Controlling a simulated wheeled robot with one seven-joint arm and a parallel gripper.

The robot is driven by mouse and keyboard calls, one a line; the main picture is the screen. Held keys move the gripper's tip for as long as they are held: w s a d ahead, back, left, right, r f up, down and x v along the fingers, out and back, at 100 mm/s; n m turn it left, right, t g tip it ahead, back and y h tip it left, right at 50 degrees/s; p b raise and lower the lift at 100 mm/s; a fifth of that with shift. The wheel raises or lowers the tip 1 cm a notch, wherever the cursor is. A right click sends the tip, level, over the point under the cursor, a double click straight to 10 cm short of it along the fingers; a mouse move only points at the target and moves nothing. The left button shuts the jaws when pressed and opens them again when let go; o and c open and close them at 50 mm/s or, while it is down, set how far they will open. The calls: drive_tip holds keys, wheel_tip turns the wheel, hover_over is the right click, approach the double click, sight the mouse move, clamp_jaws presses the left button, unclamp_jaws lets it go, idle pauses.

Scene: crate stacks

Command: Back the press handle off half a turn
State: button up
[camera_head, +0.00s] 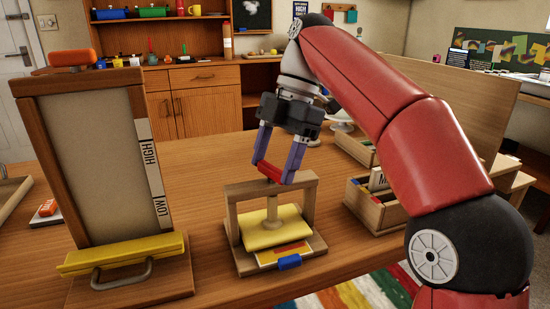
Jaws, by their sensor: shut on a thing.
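The small wooden press (308,210) stands on the table in the middle of the head view. It has a wooden frame, a yellow pressing block (264,236) and a central screw post. The red press handle (271,173) lies across the top of the frame. My gripper (274,170) comes down from above, its two purple fingers on either side of the handle, shut on it. A printed card (270,256) lies under the yellow block, and a blue piece (289,262) sits at the press's front edge.
A tall wooden board marked HIGH and LOW (152,170) with a yellow base bar stands close on the left. Wooden boxes (380,212) with cards stand on the right, under my arm. The table between the board and the press is clear.

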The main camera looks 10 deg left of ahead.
drive_tip(key=shift+n, duration=0.3)
drive_tip(key=o, duration=1)
